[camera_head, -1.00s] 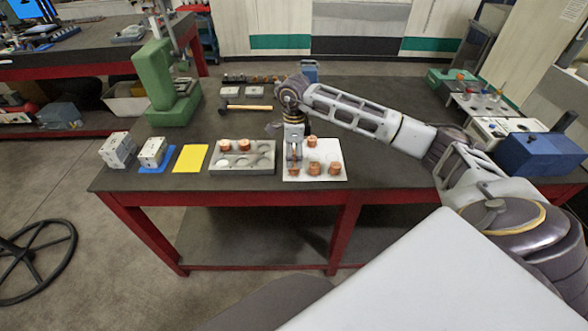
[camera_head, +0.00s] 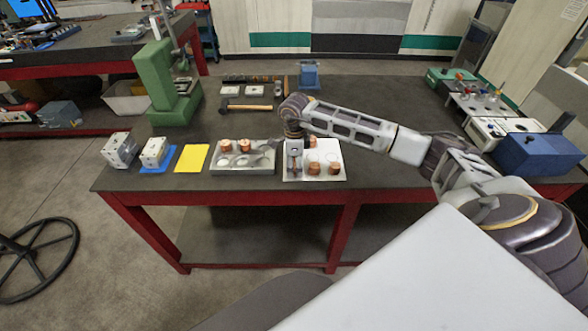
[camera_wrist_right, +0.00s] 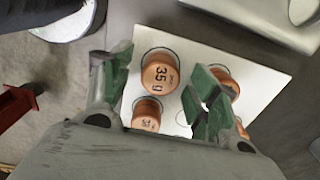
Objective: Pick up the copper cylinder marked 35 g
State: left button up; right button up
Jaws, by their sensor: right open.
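The copper cylinder marked 35 g (camera_wrist_right: 160,75) stands on a white sheet (camera_wrist_right: 262,82) in the right wrist view, its label facing the camera. My right gripper (camera_wrist_right: 160,66) is open, with its green-padded fingers on either side of this cylinder and nothing held. In the head view my right gripper (camera_head: 294,168) points down over the front left part of the sheet and mostly hides the cylinder there. A smaller copper cylinder (camera_wrist_right: 147,112) stands close beside it. My left gripper is not in view.
Other copper cylinders (camera_head: 333,168) stand on the sheet. A grey tray with round recesses (camera_head: 243,169) lies just left of it, holding two copper cylinders. A yellow sheet (camera_head: 192,158), metal blocks, a hammer (camera_head: 246,107) and a green press (camera_head: 170,90) are further left and back.

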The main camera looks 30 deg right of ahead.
grip_shut()
jog(key=shift+r, duration=0.15)
notch_tip(320, 180, up, 10)
jog(key=b, duration=0.1)
jog(key=shift+b, duration=0.3)
dwell(0.5)
dwell(0.4)
